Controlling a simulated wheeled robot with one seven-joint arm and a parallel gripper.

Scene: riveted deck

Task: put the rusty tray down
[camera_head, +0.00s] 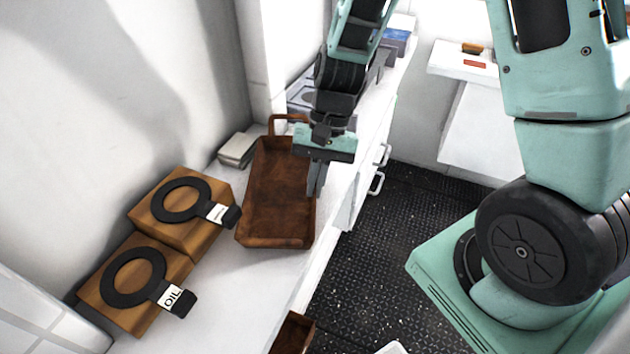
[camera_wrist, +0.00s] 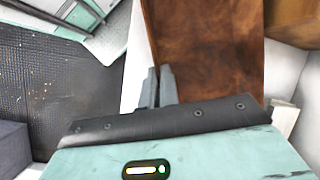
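The rusty tray (camera_head: 277,195) is a long brown open tray with a loop handle at its far end. It lies level over the white counter between the wall and the counter's front edge. I cannot tell whether its base touches the counter. My gripper (camera_head: 316,180) points down at the tray's right long side, with its fingers close together on the side wall. In the wrist view, my gripper (camera_wrist: 158,88) has one finger on each side of the wall of the rusty tray (camera_wrist: 205,50). The fingertips are partly hidden.
Two wooden boxes with black rings and tags (camera_head: 187,215) (camera_head: 128,283) stand left of the tray. Another rusty container (camera_head: 293,334) shows at the bottom. The counter (camera_head: 235,287) is bare in front of the tray.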

